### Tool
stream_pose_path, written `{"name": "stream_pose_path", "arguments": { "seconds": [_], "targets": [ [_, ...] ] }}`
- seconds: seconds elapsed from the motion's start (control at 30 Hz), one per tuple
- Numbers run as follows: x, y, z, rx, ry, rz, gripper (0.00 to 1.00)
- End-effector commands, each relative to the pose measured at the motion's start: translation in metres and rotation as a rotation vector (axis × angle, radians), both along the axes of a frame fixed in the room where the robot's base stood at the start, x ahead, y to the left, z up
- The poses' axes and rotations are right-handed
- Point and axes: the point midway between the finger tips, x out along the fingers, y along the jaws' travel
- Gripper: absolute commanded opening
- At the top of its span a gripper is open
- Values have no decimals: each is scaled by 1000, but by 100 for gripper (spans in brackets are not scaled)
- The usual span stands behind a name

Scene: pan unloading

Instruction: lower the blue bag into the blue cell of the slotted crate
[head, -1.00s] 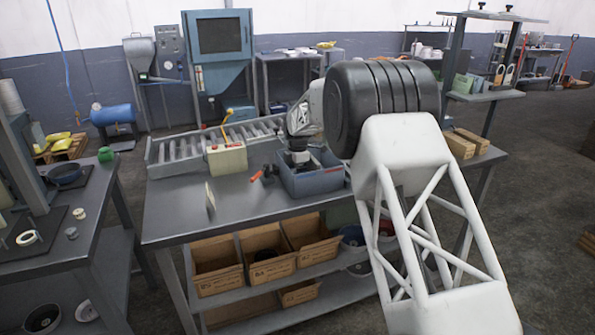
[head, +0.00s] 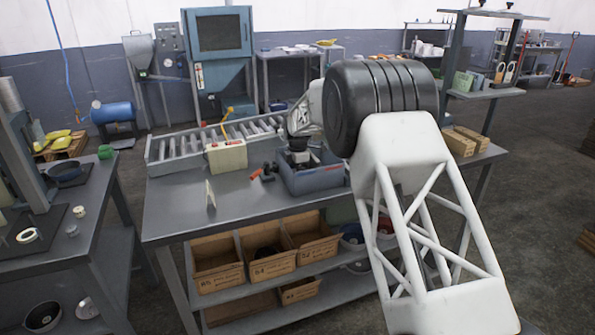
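The crate (head: 318,182) is a grey-blue box on the right part of the workbench. My gripper (head: 299,163) points down at the crate's left part, its lower end at about rim height or inside. Its fingers are too small and dark to tell open from shut. I cannot make out the blue bag. The crate's slots and the colours of its cells cannot be told from here, and my arm covers part of its right side.
A cream box with a yellow handle (head: 227,157) stands left of the crate. A small orange-and-black item (head: 263,173) lies beside the crate's left wall. A roller conveyor (head: 185,146) runs along the back. The bench front (head: 245,205) is clear except for a small upright card (head: 210,194).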

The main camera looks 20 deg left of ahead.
Motion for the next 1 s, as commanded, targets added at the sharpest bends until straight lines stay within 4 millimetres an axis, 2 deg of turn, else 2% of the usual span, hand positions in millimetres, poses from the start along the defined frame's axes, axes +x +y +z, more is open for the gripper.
{"name": "stream_pose_path", "arguments": {
  "seconds": [1.0],
  "targets": [
    [0, 0, -8, 0, 0, 0, 51]
  ]
}}
